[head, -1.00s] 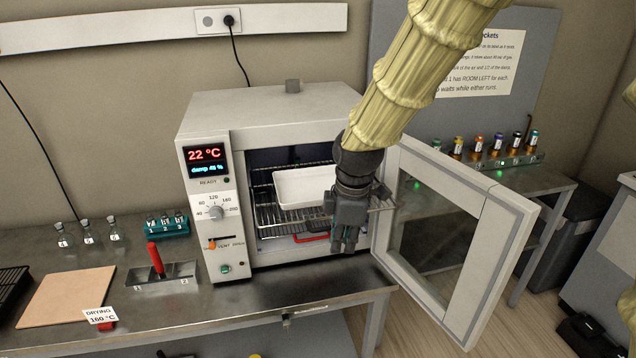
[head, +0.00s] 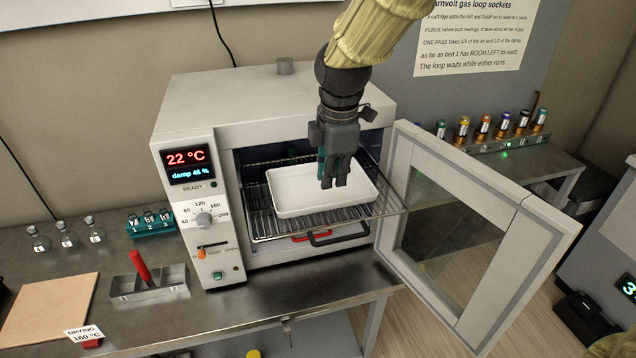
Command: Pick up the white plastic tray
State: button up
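The white plastic tray (head: 295,203) is a shallow rectangular tray. It sits on the wire rack (head: 262,226) inside the open drying oven (head: 270,110), with the rack reaching out toward the door side. My gripper (head: 333,184) points down over the tray's right half, in front of the oven opening. Its fingers overlap the tray's inside in the head view, and I cannot tell whether they touch it. The fingers look close together, but whether they are open or shut is not clear. The tray looks level and empty.
The glass oven door (head: 462,225) stands open to the right. A red and dark handle (head: 335,236) shows below the rack. The bench holds small flasks (head: 67,234), a teal vial rack (head: 150,222), a red-handled metal block (head: 145,280) and a tan board (head: 48,308).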

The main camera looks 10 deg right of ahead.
aim_at(331, 204)
jog(key=f, duration=0.3)
jog(key=shift+w+f+p, duration=0.25)
jog(key=shift+w+p, duration=0.1)
jog(key=shift+p, duration=0.05)
jog(key=shift+d+f+p, duration=0.1)
jog(key=shift+f+p, duration=0.55)
jog(key=shift+f, duration=0.1)
jog(key=shift+w+f+p, duration=0.15)
jog(key=shift+f+p, duration=0.25)
jog(key=shift+f, duration=0.55)
jog(key=shift+w+f+p, duration=0.15)
jog(key=shift+f+p, duration=0.2)
jog(key=shift+f, duration=0.6)
jog(key=shift+c, duration=0.4)
grip_shut()
jog(key=shift+r+b, duration=0.15)
jog(key=shift+b, duration=0.4)
